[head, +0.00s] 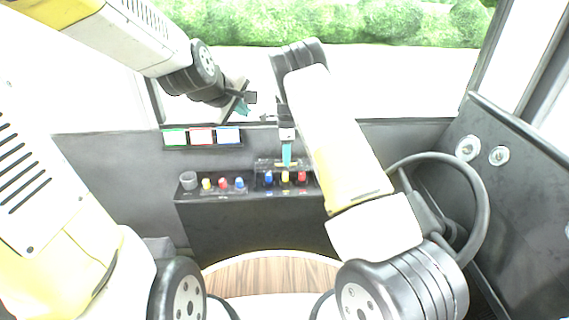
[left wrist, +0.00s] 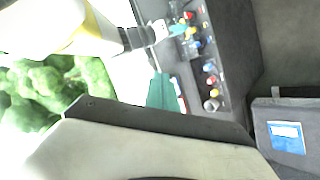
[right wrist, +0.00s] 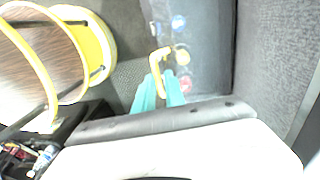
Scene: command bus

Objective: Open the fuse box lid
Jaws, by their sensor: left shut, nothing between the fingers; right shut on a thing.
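The fuse box (head: 262,180) sits on the right part of the dark console, with blue, yellow and red fuses inside. Its clear lid (head: 303,164) is hard to make out, and I cannot tell how far it is raised. A yellow handle (right wrist: 161,55) on the lid shows in the right wrist view. My right gripper (head: 286,163) points down at the box and is shut on this handle, with its teal fingers (right wrist: 161,90) on either side. My left gripper (head: 243,110) is shut and empty, up near the window, apart from the box. Its teal fingers show in the left wrist view (left wrist: 163,92).
Left of the fuse box are several coloured knobs (head: 223,183) and a grey round cup (head: 188,180). A panel with green, red and blue labels (head: 202,137) is on the wall above. A round wooden seat (head: 270,277) stands in front. A dark side panel (head: 520,180) is at the right.

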